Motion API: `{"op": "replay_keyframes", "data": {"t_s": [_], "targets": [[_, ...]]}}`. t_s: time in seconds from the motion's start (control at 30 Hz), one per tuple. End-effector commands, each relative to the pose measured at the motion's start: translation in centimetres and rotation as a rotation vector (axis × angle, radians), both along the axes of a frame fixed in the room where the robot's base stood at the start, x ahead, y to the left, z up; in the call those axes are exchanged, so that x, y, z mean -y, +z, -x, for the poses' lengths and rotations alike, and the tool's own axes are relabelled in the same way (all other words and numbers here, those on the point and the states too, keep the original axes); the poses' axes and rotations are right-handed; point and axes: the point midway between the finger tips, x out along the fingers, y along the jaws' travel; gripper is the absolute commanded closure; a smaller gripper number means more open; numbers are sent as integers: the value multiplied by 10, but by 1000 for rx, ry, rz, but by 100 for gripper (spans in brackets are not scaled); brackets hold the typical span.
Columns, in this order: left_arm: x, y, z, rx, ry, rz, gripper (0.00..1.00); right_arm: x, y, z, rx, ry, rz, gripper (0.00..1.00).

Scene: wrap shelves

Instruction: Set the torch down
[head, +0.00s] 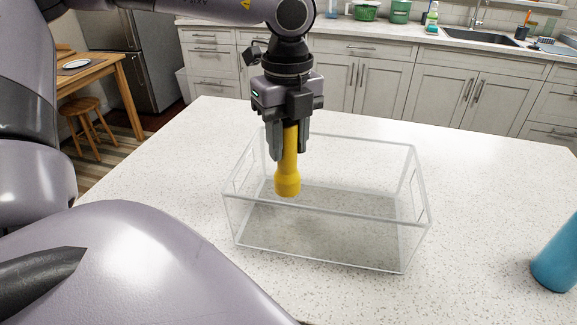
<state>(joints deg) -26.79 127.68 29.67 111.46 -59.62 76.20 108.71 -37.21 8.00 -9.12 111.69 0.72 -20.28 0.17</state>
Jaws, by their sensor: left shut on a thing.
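The yellow torch (288,172) hangs upright, its wide end down. My left gripper (288,142) points down and is shut on the upper part of the torch. In the picture the torch overlaps the left part of a clear open-topped bin (328,207) on the counter. Its lower end shows near the height of the bin's front rim, and I cannot tell its exact depth over the bin. The bin looks empty. My right gripper is not in view.
The white speckled counter (480,190) is clear around the bin. A blue bottle (556,262) stands at the right edge. Behind are grey cabinets, a sink (484,37), and at the left a wooden table (95,76) with a stool (84,107).

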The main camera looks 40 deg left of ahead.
Motion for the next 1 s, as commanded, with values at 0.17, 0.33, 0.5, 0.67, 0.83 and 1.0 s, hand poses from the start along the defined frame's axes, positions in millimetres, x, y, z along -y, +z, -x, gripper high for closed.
{"op": "replay_keyframes", "data": {"t_s": [0.17,0.33,0.5,0.67,0.83,1.0], "targets": [[0,-19,0,0,0,1,100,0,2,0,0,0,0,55],[0,-38,0,-1,-1,1,100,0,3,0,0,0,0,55],[0,-56,0,-1,0,2,100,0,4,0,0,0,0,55],[0,-57,0,3,0,0,100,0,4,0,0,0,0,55],[0,-58,0,2,0,0,100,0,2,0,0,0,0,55],[0,-60,0,1,1,0,55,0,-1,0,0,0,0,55]]}}
